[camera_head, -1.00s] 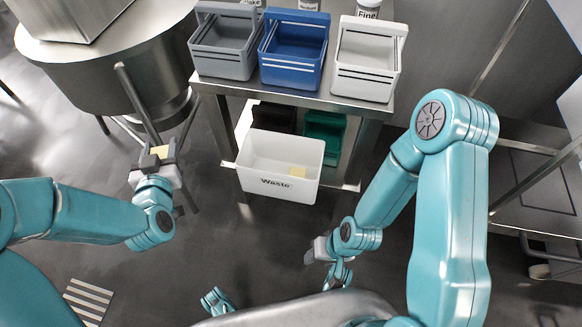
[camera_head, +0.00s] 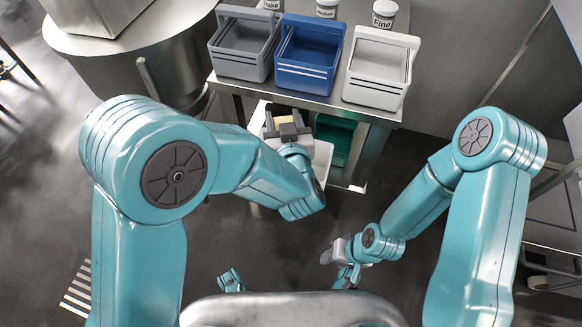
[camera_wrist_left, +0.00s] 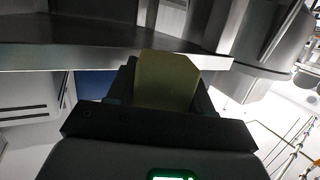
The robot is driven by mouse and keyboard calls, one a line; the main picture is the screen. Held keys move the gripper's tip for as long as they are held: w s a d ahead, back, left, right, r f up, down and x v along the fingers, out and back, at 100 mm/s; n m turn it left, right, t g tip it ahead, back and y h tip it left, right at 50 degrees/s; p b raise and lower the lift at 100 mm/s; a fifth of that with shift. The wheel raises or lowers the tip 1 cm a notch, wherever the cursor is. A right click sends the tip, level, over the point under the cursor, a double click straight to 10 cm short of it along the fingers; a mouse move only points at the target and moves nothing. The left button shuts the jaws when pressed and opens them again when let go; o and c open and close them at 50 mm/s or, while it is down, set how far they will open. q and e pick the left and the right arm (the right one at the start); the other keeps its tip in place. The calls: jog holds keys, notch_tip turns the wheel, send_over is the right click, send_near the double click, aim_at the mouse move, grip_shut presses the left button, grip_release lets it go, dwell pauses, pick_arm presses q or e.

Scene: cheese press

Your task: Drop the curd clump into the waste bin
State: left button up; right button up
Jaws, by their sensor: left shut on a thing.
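My left gripper (camera_head: 286,122) is shut on the curd clump, a pale yellow block (camera_wrist_left: 165,80) that sits between its fingers in the left wrist view. In the head view the gripper and forearm are in front of the white waste bin (camera_head: 322,158), under the bench's front edge. Most of the bin, with its label and inside, is hidden by my arm. I cannot tell the clump's height above the bin. My right gripper (camera_head: 330,253) is low at the centre right, clear of the bin; its fingers are too small to read.
A grey caddy (camera_head: 240,65), a blue caddy (camera_head: 305,75) and a white caddy (camera_head: 375,95) stand on the steel bench (camera_head: 340,107), with labelled jars behind. A dark green container (camera_head: 335,138) is underneath. A steel vat (camera_head: 150,65) stands at the left.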

pick_arm(q)
notch_tip(320, 180, down, 5)
jog(key=b, duration=0.3)
jog(key=shift+r, duration=0.1)
jog(key=o, duration=1.1)
jog(key=shift+o, duration=0.2)
